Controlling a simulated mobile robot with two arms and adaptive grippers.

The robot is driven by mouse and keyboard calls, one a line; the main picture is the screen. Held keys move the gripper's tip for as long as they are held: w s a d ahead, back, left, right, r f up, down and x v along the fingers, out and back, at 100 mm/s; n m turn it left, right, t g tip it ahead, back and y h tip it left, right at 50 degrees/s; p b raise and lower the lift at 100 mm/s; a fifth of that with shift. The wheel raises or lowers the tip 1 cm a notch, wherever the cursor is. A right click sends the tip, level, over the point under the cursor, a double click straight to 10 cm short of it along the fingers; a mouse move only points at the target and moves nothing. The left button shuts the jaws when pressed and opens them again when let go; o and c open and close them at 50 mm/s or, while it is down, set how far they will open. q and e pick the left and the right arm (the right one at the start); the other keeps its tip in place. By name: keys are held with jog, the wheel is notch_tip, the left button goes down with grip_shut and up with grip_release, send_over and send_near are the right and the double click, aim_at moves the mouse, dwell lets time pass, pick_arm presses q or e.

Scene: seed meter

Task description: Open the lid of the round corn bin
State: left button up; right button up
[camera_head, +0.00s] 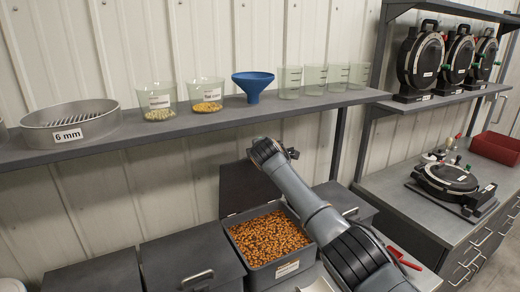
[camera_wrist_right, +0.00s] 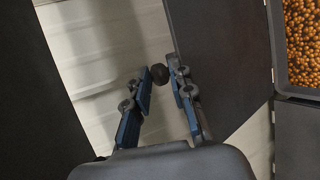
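A square dark grey bin (camera_head: 309,266) full of orange corn kernels (camera_head: 268,238) stands below the shelf with its top uncovered. Its dark lid (camera_head: 238,188) stands raised at the back, against the wall side. My right arm reaches up over the bin, and its gripper end is beside the lid's upper right part. In the right wrist view my right gripper (camera_wrist_right: 163,75) has its fingers apart, with the lid panel (camera_wrist_right: 222,50) just right of them. A small dark knob shows between the fingertips; I cannot tell what it belongs to. My left gripper is not in view.
Closed dark bins with handles (camera_head: 190,262) stand left of the corn bin, and another closed one stands partly behind my arm. The shelf (camera_head: 215,118) above holds a sieve (camera_head: 70,124), cups and a blue funnel (camera_head: 252,85). A bench with a seed meter (camera_head: 447,178) is at right.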

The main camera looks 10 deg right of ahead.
jog(key=o, duration=0.4)
jog(key=shift+d, duration=0.1)
jog(key=shift+c, duration=0.2)
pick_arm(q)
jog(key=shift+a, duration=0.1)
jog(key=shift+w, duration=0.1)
pick_arm(e)
jog(key=d+v, duration=0.1)
jog(key=v, duration=1.1)
jog(key=shift+a, duration=0.45)
